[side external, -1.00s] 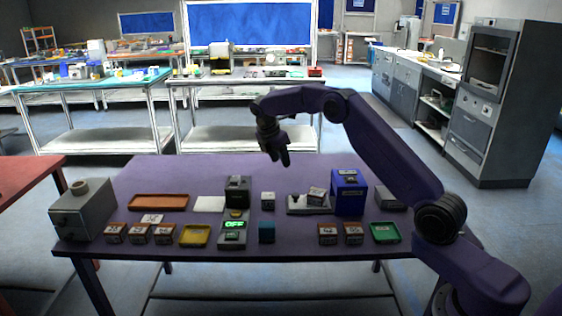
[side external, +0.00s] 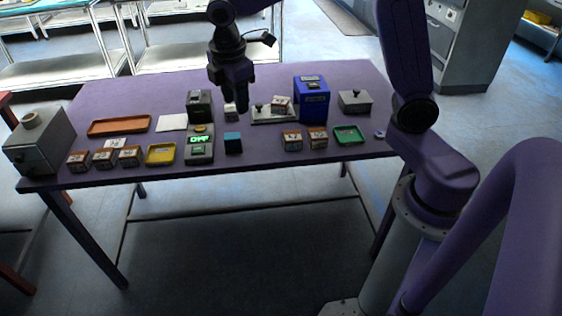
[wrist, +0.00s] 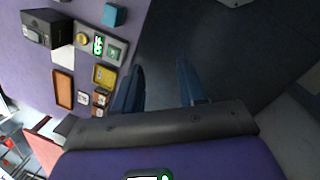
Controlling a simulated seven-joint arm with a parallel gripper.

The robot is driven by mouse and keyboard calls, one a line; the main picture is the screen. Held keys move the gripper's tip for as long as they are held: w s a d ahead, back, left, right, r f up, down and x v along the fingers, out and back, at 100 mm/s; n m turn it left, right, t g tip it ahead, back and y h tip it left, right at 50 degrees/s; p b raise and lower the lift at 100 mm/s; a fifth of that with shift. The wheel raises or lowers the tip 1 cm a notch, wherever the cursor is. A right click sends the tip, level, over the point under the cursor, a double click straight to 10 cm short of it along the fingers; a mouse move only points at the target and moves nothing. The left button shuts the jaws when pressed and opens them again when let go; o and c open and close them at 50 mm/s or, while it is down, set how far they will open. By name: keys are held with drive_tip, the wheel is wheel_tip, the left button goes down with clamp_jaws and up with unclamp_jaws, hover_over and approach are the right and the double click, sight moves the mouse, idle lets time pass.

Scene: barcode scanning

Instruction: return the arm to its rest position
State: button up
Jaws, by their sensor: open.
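My gripper (side external: 231,96) hangs in the air, pointing down. In the side view it appears in front of the middle of the purple table (side external: 270,82), near the black box (side external: 200,103). In the wrist view my gripper (wrist: 160,92) has its two fingers apart, with nothing between them. Dark floor shows between and beyond the fingers, and the table (wrist: 128,50) lies to the left. Its exact height above the table is hard to tell. The upper part of my arm is cut off by the top of the side view.
Several small labelled boxes, a green-lit device (side external: 199,146), a teal cube (side external: 233,142), a blue machine (side external: 312,100) and a grey box (side external: 40,142) stand on the table. Orange (side external: 119,126), yellow (side external: 161,154) and green (side external: 348,135) trays lie there too.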

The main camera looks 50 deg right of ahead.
drive_tip(key=s+d+f+m+y, duration=0.1)
drive_tip(key=s, duration=1.3)
drive_tip(key=s+d+f+m+g+y, duration=0.1)
drive_tip(key=s+m, duration=0.1)
drive_tip(key=s, duration=1.2)
drive_tip(key=shift+d+f, duration=0.3)
drive_tip(key=shift+d, duration=0.1)
